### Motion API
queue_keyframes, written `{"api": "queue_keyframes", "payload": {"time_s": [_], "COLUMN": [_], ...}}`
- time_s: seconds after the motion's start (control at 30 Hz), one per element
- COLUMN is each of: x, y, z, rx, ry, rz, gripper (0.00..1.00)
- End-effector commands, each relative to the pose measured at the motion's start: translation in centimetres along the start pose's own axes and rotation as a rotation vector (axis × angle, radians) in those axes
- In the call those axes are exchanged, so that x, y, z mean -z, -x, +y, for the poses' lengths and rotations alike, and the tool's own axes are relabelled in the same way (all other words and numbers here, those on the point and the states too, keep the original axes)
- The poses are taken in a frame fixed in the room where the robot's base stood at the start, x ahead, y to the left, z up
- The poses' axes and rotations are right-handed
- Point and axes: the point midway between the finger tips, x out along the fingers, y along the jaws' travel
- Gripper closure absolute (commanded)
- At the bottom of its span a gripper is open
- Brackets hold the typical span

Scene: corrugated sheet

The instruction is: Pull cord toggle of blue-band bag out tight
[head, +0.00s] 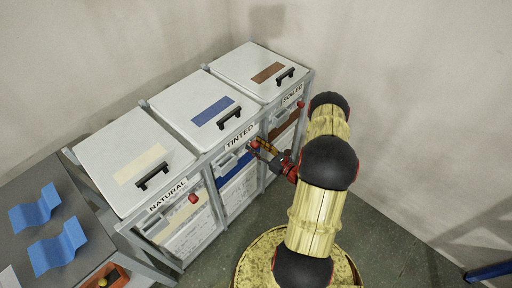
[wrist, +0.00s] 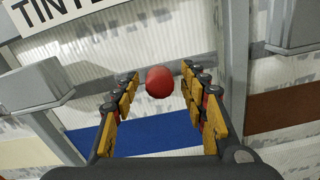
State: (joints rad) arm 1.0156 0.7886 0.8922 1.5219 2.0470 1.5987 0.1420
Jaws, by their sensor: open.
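The blue-band bag hangs in the middle bay, under the TINTED label; its blue band (wrist: 155,138) crosses the wrist view below centre and shows in the head view (head: 232,168). The red ball-shaped cord toggle (wrist: 159,82) sits in front of the bag's pale upper part, centred in the wrist view. My gripper (wrist: 160,92) is open, one finger on each side of the toggle, with a gap visible on both sides. The toggle looks level with the fingertips; exact depth is hard to tell. In the head view my gripper (head: 257,148) reaches the front of the TINTED bay. The cord is not visible.
White lids with black handles cover the NATURAL (head: 130,150), TINTED (head: 180,115) and SOILED (head: 250,65) bays. Other red toggles show at NATURAL (head: 193,198) and SOILED (head: 300,104). Blue corrugated pieces (head: 58,248) lie on a dark table at left.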

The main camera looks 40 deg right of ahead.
Motion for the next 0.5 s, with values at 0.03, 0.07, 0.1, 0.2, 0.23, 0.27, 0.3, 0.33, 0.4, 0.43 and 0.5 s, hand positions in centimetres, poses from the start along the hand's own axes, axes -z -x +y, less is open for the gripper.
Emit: {"api": "queue_keyframes", "payload": {"time_s": [0.03,0.07,0.1,0.2,0.23,0.27,0.3,0.33,0.4,0.43,0.5], "x": [-0.02,-0.03,-0.04,-0.04,-0.04,-0.04,-0.04,-0.04,-0.03,-0.03,-0.03], "y": [-0.06,-0.06,-0.06,-0.04,-0.04,-0.04,-0.04,-0.04,-0.03,-0.03,-0.03], "z": [-0.01,-0.02,-0.02,-0.01,-0.01,-0.01,-0.01,-0.01,0.0,0.0,0.0], "rx": [0.0,0.0,0.001,0.0,0.0,0.0,0.0,0.0,0.0,0.0,0.0], "ry": [0.0,0.0,0.0,0.0,0.0,0.0,0.0,0.0,0.0,0.0,0.0], "rz": [0.0,0.0,0.0,0.0,0.0,0.0,0.0,0.0,0.0,0.0,0.0], "gripper": [0.56,0.56,0.56,0.56,0.57,0.59,0.61,0.63,0.67,0.68,0.72]}}
